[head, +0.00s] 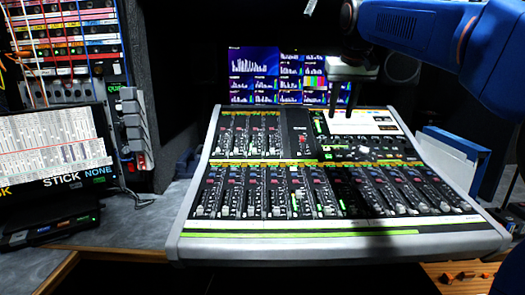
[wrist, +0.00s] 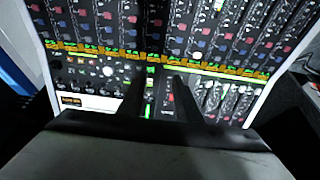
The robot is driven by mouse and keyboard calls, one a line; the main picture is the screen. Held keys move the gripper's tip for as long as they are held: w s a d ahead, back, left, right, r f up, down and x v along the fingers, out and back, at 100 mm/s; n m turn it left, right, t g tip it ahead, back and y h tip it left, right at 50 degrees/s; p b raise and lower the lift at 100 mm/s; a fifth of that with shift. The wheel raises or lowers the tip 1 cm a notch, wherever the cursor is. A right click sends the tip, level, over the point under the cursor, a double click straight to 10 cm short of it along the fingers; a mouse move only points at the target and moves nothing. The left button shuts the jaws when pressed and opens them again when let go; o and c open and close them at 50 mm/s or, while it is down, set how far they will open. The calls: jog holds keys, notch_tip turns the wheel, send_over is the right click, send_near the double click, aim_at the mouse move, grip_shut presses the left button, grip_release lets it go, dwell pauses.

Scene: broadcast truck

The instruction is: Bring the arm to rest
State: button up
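My gripper (head: 342,96) hangs at the end of my blue arm in the head view, above the back part of the mixing console (head: 330,249). In the wrist view, my gripper (wrist: 163,82) shows two dark fingers with a gap between them, and no object is between them. The fingers point toward the console (wrist: 103,103), which fills most of that view. Whether the fingertips touch the console cannot be told, but they look apart from it.
Behind the console stands a screen (head: 254,61) with meters. On the left are a lit monitor (head: 52,148), a patch rack (head: 85,45) and a dark box (head: 50,222). A blue panel (head: 455,142) stands to the right.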

jog(key=s+d+f, duration=0.3)
jog(key=s+f, duration=1.3)
jog(key=s, duration=0.2)
jog(key=s+d+f, duration=0.3)
jog(key=s+f, duration=1.4)
jog(key=s, duration=0.2)
jog(key=shift+s, duration=0.2)
